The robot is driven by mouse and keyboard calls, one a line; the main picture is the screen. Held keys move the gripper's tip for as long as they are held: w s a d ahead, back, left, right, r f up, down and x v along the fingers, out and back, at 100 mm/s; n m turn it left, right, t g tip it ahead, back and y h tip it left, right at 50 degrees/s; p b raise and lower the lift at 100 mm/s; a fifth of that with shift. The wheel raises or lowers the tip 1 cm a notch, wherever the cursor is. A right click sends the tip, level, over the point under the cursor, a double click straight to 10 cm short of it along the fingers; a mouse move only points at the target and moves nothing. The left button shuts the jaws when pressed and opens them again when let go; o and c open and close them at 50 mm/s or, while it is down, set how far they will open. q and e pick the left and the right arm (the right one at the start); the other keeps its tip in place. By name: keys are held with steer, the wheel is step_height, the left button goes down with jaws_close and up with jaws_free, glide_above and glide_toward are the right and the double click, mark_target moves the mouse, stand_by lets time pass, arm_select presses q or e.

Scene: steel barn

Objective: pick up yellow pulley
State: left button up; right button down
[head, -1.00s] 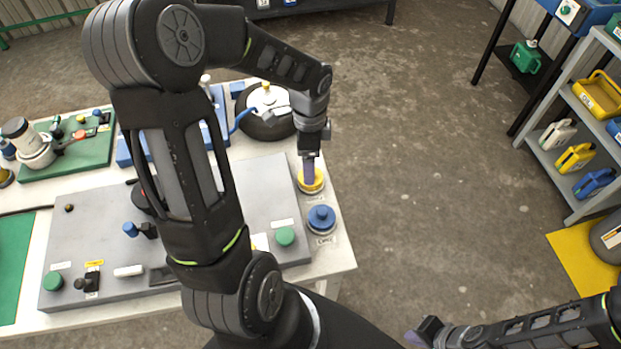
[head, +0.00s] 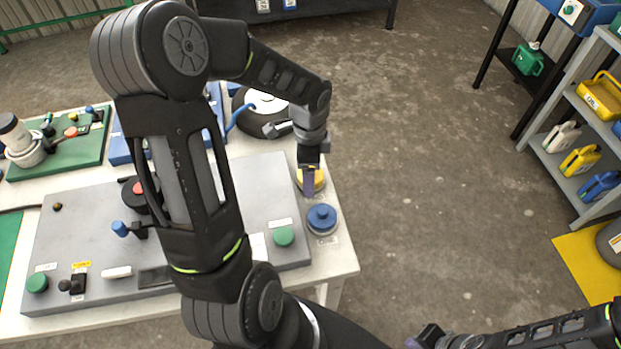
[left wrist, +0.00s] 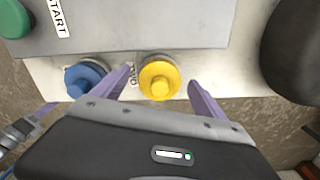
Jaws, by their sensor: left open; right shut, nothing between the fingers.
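The yellow pulley (head: 319,179) stands at the right edge of the white table (head: 338,258), partly hidden by my left gripper (head: 309,182) in the head view. In the left wrist view the yellow pulley (left wrist: 159,79) sits between the two spread purple fingers of my left gripper (left wrist: 160,77), with a gap on each side. The left gripper is open and empty. Whether its fingertips are level with the pulley is hard to tell. My right gripper (head: 425,336) is shut and empty at the bottom right, away from the table.
A blue pulley (head: 321,218) stands just in front of the yellow one, near the left finger in the wrist view. A grey control panel (head: 267,193) lies to the left. A dark round wheel (head: 262,122) is behind. Open floor lies right of the table, before a shelf (head: 560,185).

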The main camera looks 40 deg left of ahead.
arm_select(q)
steer(key=shift+c, duration=0.2)
stand_by(0.3)
steer(key=c, duration=1.6)
steer(key=shift+o, duration=0.2)
step_height(320, 180, up, 8)
steer(key=p, duration=0.7)
steer(key=shift+r, duration=1.05)
